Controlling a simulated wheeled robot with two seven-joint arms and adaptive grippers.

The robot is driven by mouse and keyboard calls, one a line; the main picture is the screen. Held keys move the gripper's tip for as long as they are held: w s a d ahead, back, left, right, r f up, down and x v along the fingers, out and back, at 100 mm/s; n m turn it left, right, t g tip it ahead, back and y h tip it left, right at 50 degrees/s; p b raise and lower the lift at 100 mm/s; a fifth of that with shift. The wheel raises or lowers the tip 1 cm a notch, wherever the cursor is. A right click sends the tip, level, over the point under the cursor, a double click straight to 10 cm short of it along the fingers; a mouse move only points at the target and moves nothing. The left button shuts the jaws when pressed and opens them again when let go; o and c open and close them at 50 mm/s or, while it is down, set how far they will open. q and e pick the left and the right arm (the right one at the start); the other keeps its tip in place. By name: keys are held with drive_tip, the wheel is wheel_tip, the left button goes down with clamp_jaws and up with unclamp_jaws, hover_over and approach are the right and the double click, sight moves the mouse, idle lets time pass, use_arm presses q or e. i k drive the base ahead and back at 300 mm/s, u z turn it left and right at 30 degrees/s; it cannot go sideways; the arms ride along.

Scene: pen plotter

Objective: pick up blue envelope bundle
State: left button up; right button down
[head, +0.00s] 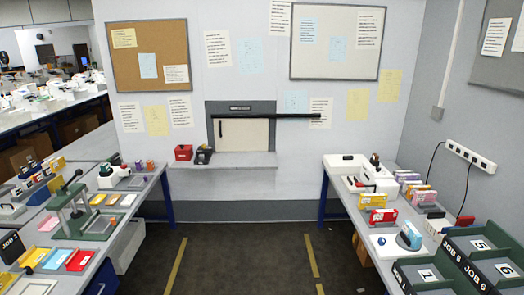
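Neither of my grippers is in view.
The right table also holds a white machine (377,180), several small coloured bundles and dark green JOB trays (435,273). A green press (75,210) stands on the left table. The floor (245,255) between the tables is clear. A shelf (222,160) lies ahead.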

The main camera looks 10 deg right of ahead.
sight(414, 235)
drive_tip(key=z, duration=0.35)
drive_tip(key=i, duration=1.55)
drive_tip(key=z, duration=1.85)
drive_tip(key=i, duration=1.1)
drive_tip(key=z, duration=0.95)
